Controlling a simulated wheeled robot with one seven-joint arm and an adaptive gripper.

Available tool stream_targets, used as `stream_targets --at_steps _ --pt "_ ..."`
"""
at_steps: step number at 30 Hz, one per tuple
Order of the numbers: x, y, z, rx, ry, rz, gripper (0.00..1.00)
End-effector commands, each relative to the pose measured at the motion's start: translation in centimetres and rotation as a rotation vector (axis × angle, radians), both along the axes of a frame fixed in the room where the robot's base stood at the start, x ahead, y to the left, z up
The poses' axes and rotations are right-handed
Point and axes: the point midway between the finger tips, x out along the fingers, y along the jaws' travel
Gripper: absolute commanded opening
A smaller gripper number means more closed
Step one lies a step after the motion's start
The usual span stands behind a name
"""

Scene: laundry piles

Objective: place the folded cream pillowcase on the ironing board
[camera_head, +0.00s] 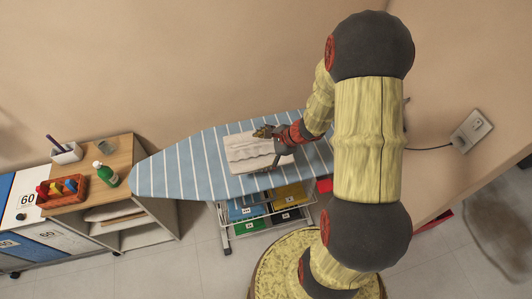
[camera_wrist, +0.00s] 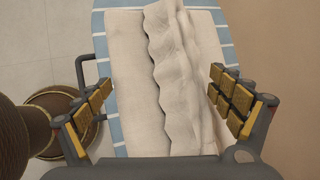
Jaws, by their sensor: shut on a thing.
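The folded cream pillowcase (camera_head: 250,155) is over the middle of the blue-and-white striped ironing board (camera_head: 178,172) in the head view. In the wrist view the pillowcase (camera_wrist: 140,95) fills the space between my fingers, with a wavy ridge along its length, and the board (camera_wrist: 100,48) shows at its edges. My gripper (camera_head: 268,133) is at the pillowcase's upper right side in the head view. In the wrist view my gripper (camera_wrist: 160,108) has its fingers far apart, shut on the pillowcase. I cannot tell whether the pillowcase touches the board.
A wooden shelf unit (camera_head: 120,155) left of the board holds a green bottle (camera_head: 106,174), a red tray (camera_head: 62,191) and a white holder (camera_head: 67,153). A rack with coloured bins (camera_head: 247,207) stands under the board. The board's left end is clear. A wall rises behind.

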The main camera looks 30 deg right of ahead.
Motion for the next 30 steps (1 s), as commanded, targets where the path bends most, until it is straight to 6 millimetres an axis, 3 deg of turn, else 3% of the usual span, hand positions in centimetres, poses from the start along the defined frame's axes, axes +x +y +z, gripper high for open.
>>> stream_targets --at_steps 6,12,20,26,30 --pt "1.8 -2.8 -3.2 0.002 0.002 -0.003 0.65" --pt "2.8 -4.3 -5.3 0.0 0.0 -0.001 0.65" --pt "3.3 -5.0 -6.4 -0.001 0.0 0.0 0.65" --pt "3.4 -5.1 -9.1 0.001 0.001 -0.002 0.65" --pt "3.4 -5.1 -9.4 -0.001 -0.002 0.0 0.65"
